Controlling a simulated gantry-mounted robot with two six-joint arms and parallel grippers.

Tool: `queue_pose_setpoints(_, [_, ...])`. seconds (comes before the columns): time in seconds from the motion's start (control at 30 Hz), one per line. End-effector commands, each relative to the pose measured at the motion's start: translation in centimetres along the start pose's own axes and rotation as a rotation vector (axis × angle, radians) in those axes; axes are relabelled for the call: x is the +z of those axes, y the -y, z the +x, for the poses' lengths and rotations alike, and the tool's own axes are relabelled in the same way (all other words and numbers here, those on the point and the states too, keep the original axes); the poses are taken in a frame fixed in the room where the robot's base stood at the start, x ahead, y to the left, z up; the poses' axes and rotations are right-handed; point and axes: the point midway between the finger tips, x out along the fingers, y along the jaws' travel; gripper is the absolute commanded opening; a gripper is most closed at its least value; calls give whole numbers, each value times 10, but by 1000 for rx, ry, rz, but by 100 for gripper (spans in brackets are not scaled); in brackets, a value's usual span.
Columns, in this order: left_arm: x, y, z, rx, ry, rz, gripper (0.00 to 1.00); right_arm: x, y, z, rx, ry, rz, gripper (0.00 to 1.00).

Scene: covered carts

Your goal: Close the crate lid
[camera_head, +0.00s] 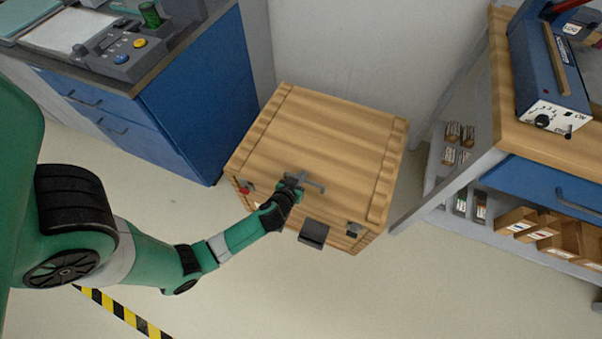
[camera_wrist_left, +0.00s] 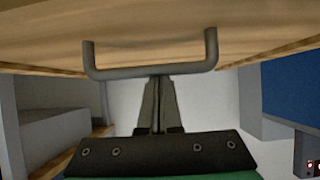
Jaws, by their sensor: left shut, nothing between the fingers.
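The wooden crate (camera_head: 238,198) stands on the floor between a blue cabinet and a workbench. Its planked lid (camera_head: 330,137) looks lowered onto the crate top; whether a thin gap remains at the front edge I cannot tell. A grey bar handle (camera_head: 315,184) is on the lid near the front. My left gripper (camera_head: 291,182) is shut and empty at that handle. In the left wrist view the closed fingers (camera_wrist_left: 158,80) meet the middle of the handle bar (camera_wrist_left: 120,74) or overlap it; contact is unclear. My right gripper is not in view.
Dark fittings (camera_head: 313,233) are on the crate front. The blue cabinet (camera_head: 200,90) with a control panel (camera_head: 130,50) stands close on the left. The workbench (camera_head: 510,130) with shelves is on the right. Floor in front of the crate is clear.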

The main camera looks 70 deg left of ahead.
Motion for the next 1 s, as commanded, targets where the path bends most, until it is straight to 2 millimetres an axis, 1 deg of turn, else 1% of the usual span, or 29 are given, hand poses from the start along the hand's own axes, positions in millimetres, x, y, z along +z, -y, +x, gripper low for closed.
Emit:
queue_pose_setpoints(0.03, [30,8,0,-19,61,6,0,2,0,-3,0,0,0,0])
queue_pose_setpoints(0.17, [30,8,0,-19,61,6,0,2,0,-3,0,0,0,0])
queue_pose_setpoints(0.27, [25,8,-1,-18,58,6,0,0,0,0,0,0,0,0])
queue_pose_setpoints(0.37, [11,6,-5,-14,49,5,0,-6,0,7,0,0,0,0])
queue_pose_setpoints(0.47, [-13,4,-10,-6,30,7,0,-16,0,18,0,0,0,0])
queue_pose_setpoints(0.57, [-44,-1,-17,5,4,6,0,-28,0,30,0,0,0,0])
queue_pose_setpoints(0.63, [-16,-1,-22,8,8,15,0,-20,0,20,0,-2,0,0])
queue_pose_setpoints(0.8, [19,-2,-46,11,1,16,0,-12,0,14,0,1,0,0])
queue_pose_setpoints(0.9, [33,-2,-56,11,-2,14,0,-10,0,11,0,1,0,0])
queue_pose_setpoints(1.0, [41,-2,-62,11,-4,11,0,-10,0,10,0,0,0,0])
